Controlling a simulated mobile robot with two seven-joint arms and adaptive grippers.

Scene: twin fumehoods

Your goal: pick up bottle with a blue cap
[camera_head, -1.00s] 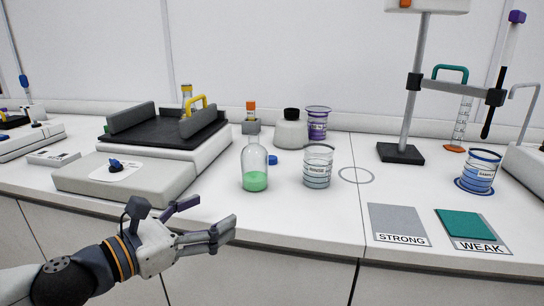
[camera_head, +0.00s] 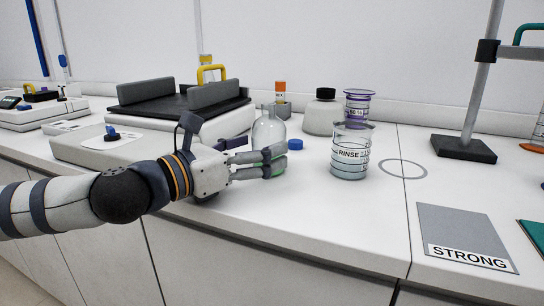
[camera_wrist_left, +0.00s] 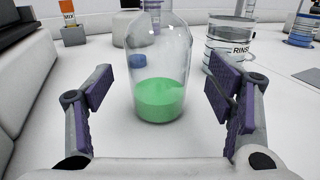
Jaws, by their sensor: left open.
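A clear glass bottle (camera_head: 269,128) with green contents stands upright on the white bench. Its neck looks open in the head view. In the left wrist view the bottle (camera_wrist_left: 158,85) stands between the spread purple finger pads (camera_wrist_left: 160,95), with gaps on both sides. My right gripper is not in view.
A beaker labelled RINSE (camera_head: 349,155) stands close to the right of the bottle. A black-capped jar (camera_head: 321,117), a purple-marked beaker (camera_head: 359,108) and an orange-topped vial (camera_head: 280,98) stand behind. A black-topped device (camera_head: 180,104) is at left.

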